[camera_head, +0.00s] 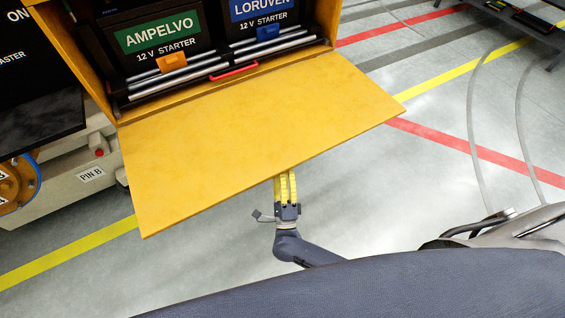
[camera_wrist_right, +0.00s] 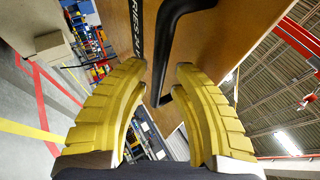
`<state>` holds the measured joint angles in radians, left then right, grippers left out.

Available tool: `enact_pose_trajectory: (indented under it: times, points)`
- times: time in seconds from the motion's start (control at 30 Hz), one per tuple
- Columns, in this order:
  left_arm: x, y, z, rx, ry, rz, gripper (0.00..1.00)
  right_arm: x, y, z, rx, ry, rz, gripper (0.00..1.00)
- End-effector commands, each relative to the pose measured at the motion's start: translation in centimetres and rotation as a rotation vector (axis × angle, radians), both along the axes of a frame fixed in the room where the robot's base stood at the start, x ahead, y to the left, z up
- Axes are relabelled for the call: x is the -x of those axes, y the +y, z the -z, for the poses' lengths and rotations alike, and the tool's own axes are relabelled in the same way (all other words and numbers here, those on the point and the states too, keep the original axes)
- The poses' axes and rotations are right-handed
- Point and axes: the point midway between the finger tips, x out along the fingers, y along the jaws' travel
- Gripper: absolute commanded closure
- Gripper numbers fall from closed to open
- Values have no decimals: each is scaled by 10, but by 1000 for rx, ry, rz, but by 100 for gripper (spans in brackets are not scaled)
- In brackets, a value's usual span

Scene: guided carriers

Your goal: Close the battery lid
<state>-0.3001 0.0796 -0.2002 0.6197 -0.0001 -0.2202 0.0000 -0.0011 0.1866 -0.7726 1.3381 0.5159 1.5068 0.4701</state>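The battery lid (camera_head: 260,130) is a flat yellow panel, folded open below the battery compartment. Its front edge reaches out over the floor. My right gripper (camera_head: 285,178) is at the lid's front edge, with its yellow fingertips partly hidden under the panel. In the right wrist view, my right gripper (camera_wrist_right: 160,72) has its fingers spread apart. A black bar handle (camera_wrist_right: 170,40) on the lid's outer face (camera_wrist_right: 220,45) shows between and beyond the fingertips. I cannot tell whether any finger touches it. My left gripper is not in view.
Two batteries, one with a green AMPELVO label (camera_head: 157,32) and one with a blue LORUVEN label (camera_head: 262,8), stand in the yellow compartment behind metal bars. A red handle (camera_head: 233,70) lies at the lid's hinge side. Open floor (camera_head: 400,200) lies right of the lid.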

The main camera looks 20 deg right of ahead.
Motion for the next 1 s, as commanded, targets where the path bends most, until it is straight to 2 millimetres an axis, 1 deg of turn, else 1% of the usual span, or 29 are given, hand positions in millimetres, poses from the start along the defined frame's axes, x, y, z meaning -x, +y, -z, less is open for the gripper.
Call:
enact_pose_trajectory:
  times: [0.03,0.1,0.3,0.7,0.73,0.97,1.0]
  points:
    - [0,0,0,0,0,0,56,-6,-1,-4,1,-2,0,75]
    - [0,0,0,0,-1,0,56,-12,-2,-7,0,-2,0,75]
    - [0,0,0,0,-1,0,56,-23,-4,-14,1,-1,0,75]
    - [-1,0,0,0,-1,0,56,-26,-5,-15,0,0,0,75]
    - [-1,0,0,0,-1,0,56,-26,-5,-15,0,0,0,73]
    - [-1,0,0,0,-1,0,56,-25,-5,-15,0,0,0,99]
    - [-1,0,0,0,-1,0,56,-25,-5,-15,0,0,0,100]
